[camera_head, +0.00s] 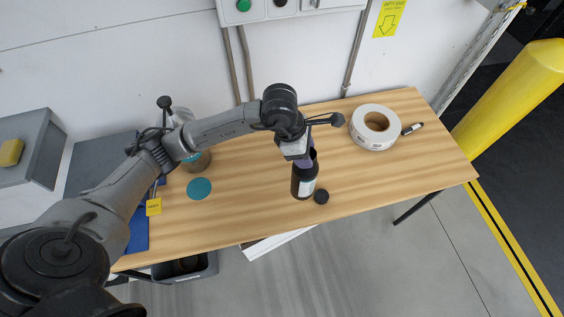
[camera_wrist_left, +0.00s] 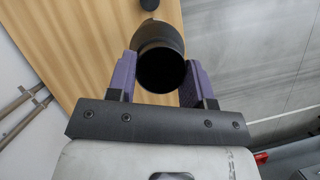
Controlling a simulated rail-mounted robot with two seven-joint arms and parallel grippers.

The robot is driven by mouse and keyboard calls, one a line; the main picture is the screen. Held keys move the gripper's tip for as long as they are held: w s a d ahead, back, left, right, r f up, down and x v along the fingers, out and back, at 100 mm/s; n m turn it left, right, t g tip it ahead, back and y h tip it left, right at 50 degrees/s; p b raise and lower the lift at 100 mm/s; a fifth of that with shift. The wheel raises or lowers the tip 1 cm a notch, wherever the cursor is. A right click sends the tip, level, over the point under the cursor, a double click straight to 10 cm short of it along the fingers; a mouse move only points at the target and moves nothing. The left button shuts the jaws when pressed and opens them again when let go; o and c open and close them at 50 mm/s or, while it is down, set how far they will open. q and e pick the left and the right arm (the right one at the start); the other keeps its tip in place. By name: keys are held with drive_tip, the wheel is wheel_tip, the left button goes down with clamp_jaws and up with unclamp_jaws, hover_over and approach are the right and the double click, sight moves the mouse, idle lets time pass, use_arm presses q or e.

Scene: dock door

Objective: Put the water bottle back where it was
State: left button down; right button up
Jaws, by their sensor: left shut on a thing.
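The water bottle (camera_head: 304,183) is dark with a pale label and shows near the front edge of the wooden table (camera_head: 400,190). My left gripper (camera_head: 306,157) is shut on its upper part. A teal disc (camera_head: 199,188) lies flat on the table to the left. A small dark disc (camera_head: 321,196) lies just right of the bottle. My right gripper is not in view.
A white tape roll (camera_head: 373,127) and a dark marker (camera_head: 412,128) are at the back right. A container (camera_head: 198,162) stands partly hidden behind my left arm. A dark bin (camera_head: 185,267) is below the front left edge. A yellow post (camera_head: 515,95) stands right.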

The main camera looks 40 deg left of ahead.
use_arm(q)
drive_tip(key=s+a+f, duration=0.1)
drive_tip(key=a+f, duration=0.5)
drive_tip(key=f, duration=0.2)
drive_tip(key=shift+s+a+b, duration=0.25)
drive_tip(key=shift+b, duration=0.05)
drive_tip(key=shift+f, duration=0.15)
drive_tip(key=shift+f, duration=0.1)
drive_tip(key=c, duration=0.5)
unclamp_jaws()
